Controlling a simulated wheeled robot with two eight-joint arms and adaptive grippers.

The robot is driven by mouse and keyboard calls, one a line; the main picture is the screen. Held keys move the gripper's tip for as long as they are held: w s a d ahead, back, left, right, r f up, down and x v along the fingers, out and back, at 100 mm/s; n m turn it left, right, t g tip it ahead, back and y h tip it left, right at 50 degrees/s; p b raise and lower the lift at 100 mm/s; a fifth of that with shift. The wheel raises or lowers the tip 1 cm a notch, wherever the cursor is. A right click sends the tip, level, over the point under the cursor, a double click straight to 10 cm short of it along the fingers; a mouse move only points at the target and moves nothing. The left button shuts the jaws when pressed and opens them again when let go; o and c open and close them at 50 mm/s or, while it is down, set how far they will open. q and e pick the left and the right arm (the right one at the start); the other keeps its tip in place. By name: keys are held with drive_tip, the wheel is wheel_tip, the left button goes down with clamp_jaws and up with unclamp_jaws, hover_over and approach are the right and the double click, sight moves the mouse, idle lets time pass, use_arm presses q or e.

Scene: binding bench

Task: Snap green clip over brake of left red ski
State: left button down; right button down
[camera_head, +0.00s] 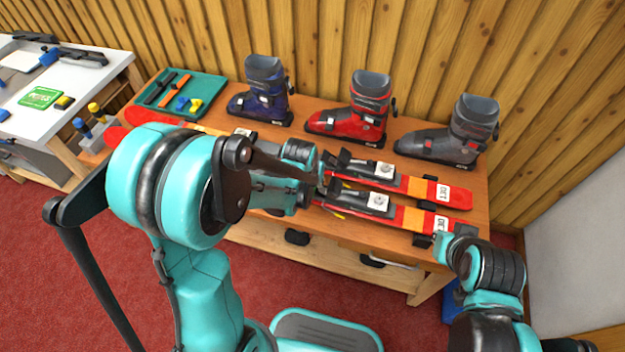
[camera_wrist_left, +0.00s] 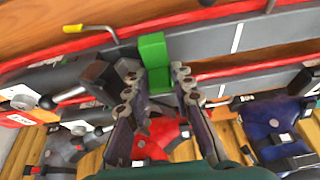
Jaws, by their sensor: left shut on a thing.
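Two red skis lie side by side on the bench, a far one (camera_head: 453,195) and a near one (camera_head: 408,217), both with bindings. I cannot tell which is the left one. My left gripper (camera_head: 318,180) is over the ski bindings, its fingers partly hidden by my arm. In the left wrist view, the left gripper (camera_wrist_left: 158,82) is shut on the green clip (camera_wrist_left: 153,48), which is over a grey part of a ski. I cannot tell whether they touch. A bent metal brake arm with a yellow tip (camera_wrist_left: 90,29) shows beside it. My right gripper (camera_head: 430,241) is by the near ski's right end.
Blue (camera_head: 265,93), red (camera_head: 358,112) and grey (camera_head: 455,135) boots stand along the back of the bench. A green tray (camera_head: 207,87) with tools is at the back left. Wooden wall behind.

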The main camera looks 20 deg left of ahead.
use_arm(q)
drive_tip(key=c, duration=0.7)
unclamp_jaws()
drive_tip(key=shift+c, duration=0.2)
drive_tip(key=shift+r, duration=0.1)
drive_tip(key=shift+r+p, duration=3.95)
drive_tip(key=shift+r, duration=1)
drive_tip(key=s+a+r+t, duration=0.1)
drive_tip(key=s+r, duration=0.5)
drive_tip(key=s, duration=0.2)
drive_tip(key=s+a+r+t, duration=0.1)
drive_tip(key=s+r, duration=0.4)
drive_tip(key=s, duration=0.3)
drive_tip(key=shift+s+a+r+t+b, duration=0.3)
drive_tip(key=shift+s+a+r+b, duration=0.05)
drive_tip(key=shift+a+b, duration=0.05)
